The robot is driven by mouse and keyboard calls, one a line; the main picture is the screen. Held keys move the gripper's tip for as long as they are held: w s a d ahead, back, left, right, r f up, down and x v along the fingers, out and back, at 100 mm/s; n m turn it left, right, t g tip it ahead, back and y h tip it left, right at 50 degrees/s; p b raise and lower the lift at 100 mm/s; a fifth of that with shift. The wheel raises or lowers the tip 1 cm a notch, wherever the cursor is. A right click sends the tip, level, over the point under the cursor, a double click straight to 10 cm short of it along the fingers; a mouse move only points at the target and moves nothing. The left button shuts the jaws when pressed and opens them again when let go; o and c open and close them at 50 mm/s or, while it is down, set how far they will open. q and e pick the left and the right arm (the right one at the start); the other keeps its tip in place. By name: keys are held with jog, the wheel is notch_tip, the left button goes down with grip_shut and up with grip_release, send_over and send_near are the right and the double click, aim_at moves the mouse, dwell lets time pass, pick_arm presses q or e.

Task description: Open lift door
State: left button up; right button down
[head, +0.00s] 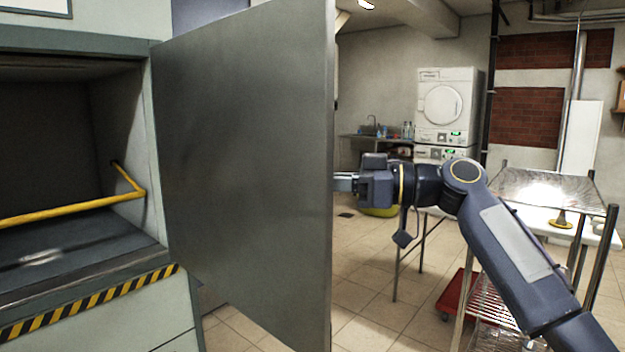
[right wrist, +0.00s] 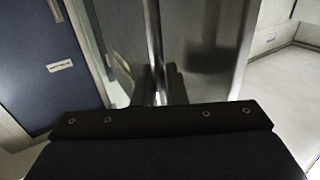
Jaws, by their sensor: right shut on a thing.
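The lift door (head: 245,170) is a large grey metal panel. It stands swung out from the lift opening, hinged beside the opening's right side. The dark lift compartment (head: 45,110) at the left is open to view, with a yellow bar (head: 70,210) across it. My right gripper (head: 343,182) is at the door's free edge, its fingertips partly hidden by the door. In the right wrist view, its fingers (right wrist: 159,88) are shut on a vertical metal door handle (right wrist: 152,35). My left gripper is not in view.
A yellow-black striped sill (head: 90,300) edges the lift opening. To the right stand a wire rack (head: 548,188) and a red trolley (head: 455,302). White stacked machines (head: 446,105) and a sink are at the back. Tiled floor (head: 365,300) is clear near the door.

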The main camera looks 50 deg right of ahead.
jog(key=c, duration=1.6)
grip_release()
jog(key=shift+w+a, duration=0.1)
jog(key=shift+w, duration=0.05)
jog(key=p+v, duration=0.1)
jog(key=v, duration=0.7)
jog(key=shift+r, duration=0.1)
